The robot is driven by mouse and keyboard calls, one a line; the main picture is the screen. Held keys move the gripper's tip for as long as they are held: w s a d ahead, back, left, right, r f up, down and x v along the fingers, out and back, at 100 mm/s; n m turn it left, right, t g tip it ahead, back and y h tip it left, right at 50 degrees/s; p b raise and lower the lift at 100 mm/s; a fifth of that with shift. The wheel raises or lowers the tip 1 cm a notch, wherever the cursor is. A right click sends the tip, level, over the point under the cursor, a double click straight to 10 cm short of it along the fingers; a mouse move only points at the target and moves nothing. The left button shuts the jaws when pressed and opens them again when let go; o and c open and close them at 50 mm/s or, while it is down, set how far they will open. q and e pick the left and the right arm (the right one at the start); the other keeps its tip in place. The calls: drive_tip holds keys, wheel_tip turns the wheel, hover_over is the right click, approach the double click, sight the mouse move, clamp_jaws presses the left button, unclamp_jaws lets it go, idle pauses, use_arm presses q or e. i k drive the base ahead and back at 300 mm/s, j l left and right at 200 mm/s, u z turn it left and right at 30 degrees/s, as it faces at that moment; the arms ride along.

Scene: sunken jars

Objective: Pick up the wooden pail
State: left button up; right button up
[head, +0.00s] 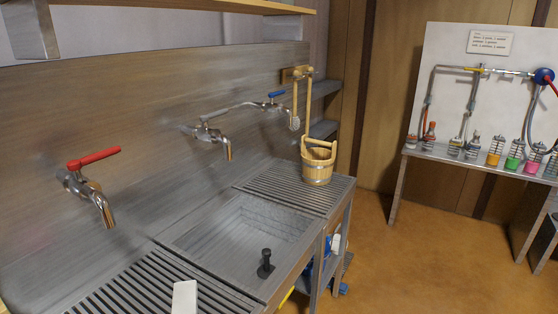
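The wooden pail (316,172) stands upright on the far slatted drainboard (290,189), near its right edge. It is light wood with bands around it and a wooden handle piece across its top. Its inside is mostly hidden by the rim. Neither of my grippers can be made out in the head view, and nothing is seen touching the pail.
A sink basin (240,230) with a black upright plug (265,264) lies before the drainboard. Taps (88,190) project from the wall panel. Wooden-handled tools (308,98) hang behind the pail. A white block (185,297) is at the bottom edge. Open floor (400,255) lies right.

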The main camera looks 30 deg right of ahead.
sight(316, 163)
drive_tip(key=i+l+u, duration=0.15)
drive_tip(key=l+u, duration=0.25)
drive_tip(key=l, duration=1)
drive_tip(key=l+u, duration=0.45)
drive_tip(key=l, duration=0.95)
